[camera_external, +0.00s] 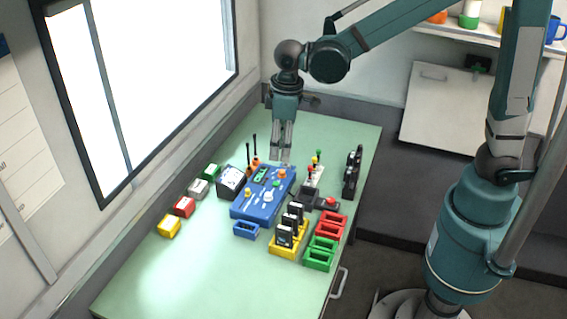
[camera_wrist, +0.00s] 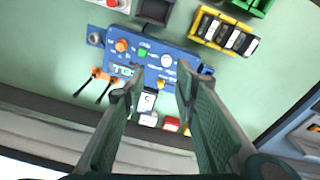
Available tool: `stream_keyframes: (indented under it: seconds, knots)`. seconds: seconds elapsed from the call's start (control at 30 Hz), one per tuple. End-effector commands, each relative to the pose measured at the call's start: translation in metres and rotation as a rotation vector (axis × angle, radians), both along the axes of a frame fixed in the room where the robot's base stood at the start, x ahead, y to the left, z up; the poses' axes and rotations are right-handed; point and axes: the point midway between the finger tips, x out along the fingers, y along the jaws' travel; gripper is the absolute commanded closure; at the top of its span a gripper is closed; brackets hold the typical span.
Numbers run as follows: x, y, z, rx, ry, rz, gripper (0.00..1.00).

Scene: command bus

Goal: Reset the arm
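My gripper (camera_external: 281,158) hangs pointing down over the back part of the green table (camera_external: 150,285), above and behind the blue control box (camera_external: 262,207). In the wrist view my gripper (camera_wrist: 160,80) shows two green fingers spread apart with nothing between them, so it is open and empty. The blue control box also shows in the wrist view (camera_wrist: 185,62), with an orange knob, a green button, a white dial and a small display. My arm reaches in from the right, bent at the elbow above the table.
A yellow holder (camera_external: 275,250) with black modules and red holders (camera_external: 333,219) and green holders (camera_external: 319,260) stand at the front right. Red, white, green and yellow blocks (camera_external: 168,227) line the window side. A lever panel (camera_external: 313,180) stands right of the box. The near left table is clear.

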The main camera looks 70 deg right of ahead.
Motion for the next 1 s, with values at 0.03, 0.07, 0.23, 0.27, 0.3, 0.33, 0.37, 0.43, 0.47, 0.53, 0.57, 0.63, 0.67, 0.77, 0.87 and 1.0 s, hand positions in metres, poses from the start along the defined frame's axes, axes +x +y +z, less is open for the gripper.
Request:
stream_keyframes:
  seconds: [0.03, 0.07, 0.23, 0.27, 0.3, 0.33, 0.37, 0.43, 0.47, 0.53, 0.57, 0.63, 0.67, 0.77, 0.87, 1.0]
  knots:
    - [-0.006, -0.005, 0.006, 0.003, -0.012, -0.008, 0.72]
    - [-0.009, -0.007, 0.009, 0.005, -0.019, -0.012, 0.72]
    - [-0.026, -0.019, 0.027, 0.015, -0.06, -0.035, 0.72]
    - [-0.029, -0.021, 0.029, 0.017, -0.068, -0.039, 0.72]
    - [-0.034, -0.024, 0.033, 0.019, -0.077, -0.045, 0.72]
    - [-0.037, -0.026, 0.035, 0.02, -0.084, -0.049, 0.72]
    - [-0.04, -0.028, 0.038, 0.022, -0.092, -0.054, 0.72]
    - [-0.047, -0.033, 0.044, 0.027, -0.109, -0.064, 0.72]
    - [-0.051, -0.035, 0.046, 0.028, -0.116, -0.068, 0.72]
    - [-0.058, -0.039, 0.052, 0.033, -0.134, -0.078, 0.72]
    - [-0.061, -0.041, 0.054, 0.035, -0.141, -0.083, 0.72]
    - [-0.069, -0.045, 0.059, 0.039, -0.158, -0.092, 0.72]
    - [-0.072, -0.047, 0.061, 0.04, -0.166, -0.096, 0.72]
    - [-0.084, -0.054, 0.067, 0.046, -0.19, -0.111, 0.72]
    - [-0.095, -0.06, 0.072, 0.05, -0.214, -0.124, 0.72]
    - [-0.111, -0.068, 0.079, 0.058, -0.249, -0.145, 0.72]
